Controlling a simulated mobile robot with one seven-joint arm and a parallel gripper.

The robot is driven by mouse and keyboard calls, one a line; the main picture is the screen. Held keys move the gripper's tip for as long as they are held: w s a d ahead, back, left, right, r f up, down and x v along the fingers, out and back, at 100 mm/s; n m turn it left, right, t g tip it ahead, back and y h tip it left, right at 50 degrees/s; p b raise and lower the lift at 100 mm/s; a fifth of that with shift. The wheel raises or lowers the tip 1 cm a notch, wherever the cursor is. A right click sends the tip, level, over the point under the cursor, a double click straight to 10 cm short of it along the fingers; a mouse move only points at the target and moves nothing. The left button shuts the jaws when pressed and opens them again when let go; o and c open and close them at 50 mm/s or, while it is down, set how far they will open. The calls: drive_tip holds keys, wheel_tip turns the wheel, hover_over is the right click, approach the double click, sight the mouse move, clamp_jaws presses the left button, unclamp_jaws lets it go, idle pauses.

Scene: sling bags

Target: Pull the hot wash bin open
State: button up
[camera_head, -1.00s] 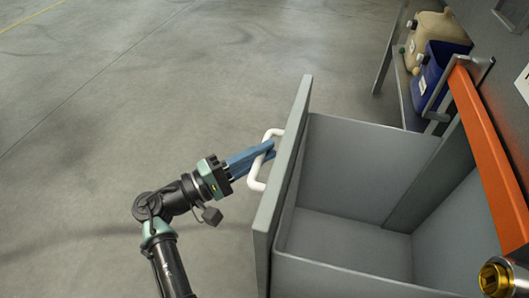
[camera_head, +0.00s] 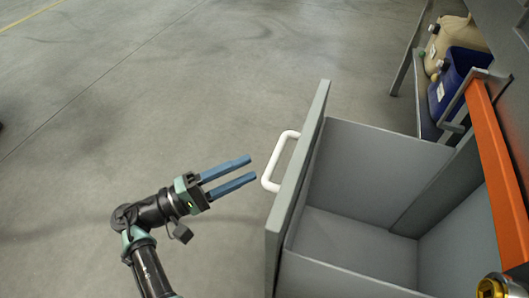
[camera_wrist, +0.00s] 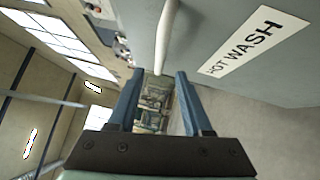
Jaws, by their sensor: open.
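The hot wash bin (camera_head: 300,190) is a grey drawer-like bin, standing well open and empty in the head view. Its white handle (camera_head: 274,162) is on the outer face of the front panel. In the wrist view the panel carries a white "HOT WASH" label (camera_wrist: 246,48), with the handle (camera_wrist: 165,35) beside it. My gripper (camera_head: 252,169) has two blue fingers, spread apart and empty. The fingertips are just left of the handle and clear of it. My gripper also shows in the wrist view (camera_wrist: 160,72).
An orange bar (camera_head: 497,165) runs along the cabinet on the right. A brass-coloured fitting (camera_head: 492,288) is at the lower right.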

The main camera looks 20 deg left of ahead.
drive_tip(key=shift+p+v, duration=0.3)
drive_tip(key=shift+v, duration=2.1)
